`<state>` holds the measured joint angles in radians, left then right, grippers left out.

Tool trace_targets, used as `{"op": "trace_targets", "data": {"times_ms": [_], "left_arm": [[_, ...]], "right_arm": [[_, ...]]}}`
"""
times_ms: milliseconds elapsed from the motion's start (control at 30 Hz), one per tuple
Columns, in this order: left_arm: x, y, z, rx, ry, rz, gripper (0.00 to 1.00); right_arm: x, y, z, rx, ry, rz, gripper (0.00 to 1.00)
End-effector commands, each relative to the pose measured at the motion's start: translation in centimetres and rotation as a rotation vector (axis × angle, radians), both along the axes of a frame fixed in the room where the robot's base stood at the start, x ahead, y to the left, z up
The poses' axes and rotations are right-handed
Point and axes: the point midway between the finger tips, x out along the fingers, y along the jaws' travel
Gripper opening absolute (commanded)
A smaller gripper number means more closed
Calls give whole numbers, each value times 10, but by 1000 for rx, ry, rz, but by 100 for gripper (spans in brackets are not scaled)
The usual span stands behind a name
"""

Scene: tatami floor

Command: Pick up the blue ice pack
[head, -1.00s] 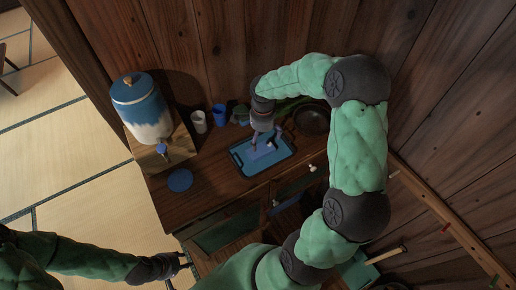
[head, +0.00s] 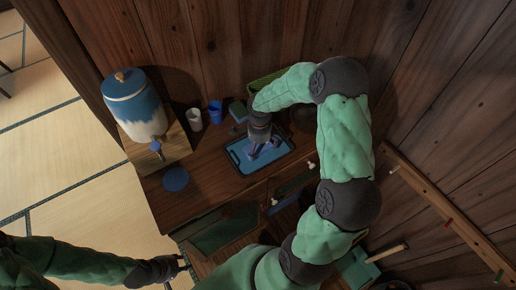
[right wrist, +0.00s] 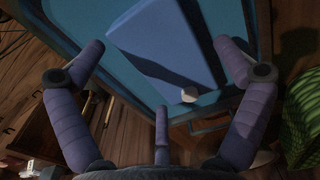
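The blue ice pack (right wrist: 165,40) lies flat in a blue tray (right wrist: 262,92) on the wooden cabinet top. It has a small white cap at one corner. My right gripper (head: 260,151) is just above the tray, pointing down, and mostly covers the pack in the head view. In the right wrist view its purple fingers (right wrist: 160,52) are spread open, one to each side of the pack, with no clear grip on it. My left gripper (head: 184,264) is low at the left, away from the cabinet top, with its fingers apart and empty.
A blue-and-white dispenser (head: 136,103) stands on a wooden stand at the left. A blue coaster (head: 176,180) lies in front. A wooden wall closes the back.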

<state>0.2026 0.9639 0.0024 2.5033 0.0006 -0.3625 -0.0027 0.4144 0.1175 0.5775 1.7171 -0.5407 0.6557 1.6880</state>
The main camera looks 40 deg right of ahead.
Motion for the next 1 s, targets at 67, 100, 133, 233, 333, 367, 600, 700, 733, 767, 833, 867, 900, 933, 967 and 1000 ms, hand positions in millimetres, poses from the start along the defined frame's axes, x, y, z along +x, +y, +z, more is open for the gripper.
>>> {"op": "trace_targets", "data": {"times_ms": [67,100,133,233,333,367,600,700,733,767,833,867,900,933,967,1000], "left_arm": [[0,0,0,0,0,0,40],[0,0,0,0,0,0,40],[0,0,0,0,0,0,40],[0,0,0,0,0,0,40],[0,0,0,0,0,0,40],[0,0,0,0,0,0,40],[0,0,3,0,0,0,40],[0,0,7,0,0,0,40],[0,0,8,0,0,0,40],[0,0,10,0,0,0,40],[0,0,15,0,0,0,40],[0,0,16,0,0,0,40],[0,0,18,0,0,0,40],[0,0,19,0,0,0,40],[0,0,21,0,0,0,40],[0,0,24,0,0,0,40]], "right_arm": [[0,0,0,0,0,0,75],[0,0,0,0,0,0,63],[0,0,0,0,0,0,55],[0,0,0,0,0,0,43],[0,0,0,0,0,0,43],[0,0,0,0,0,0,43],[0,0,6,0,0,0,43],[0,0,15,-1,-1,0,43],[0,0,18,-1,-1,0,43],[1,0,23,0,-2,0,43],[1,0,35,0,-3,-1,43],[-2,1,39,-1,-3,0,43],[-7,4,45,-1,-3,0,43],[-11,6,51,-1,-3,0,43],[-16,9,56,-1,-3,0,43],[-22,12,65,-1,-3,1,43]]}}
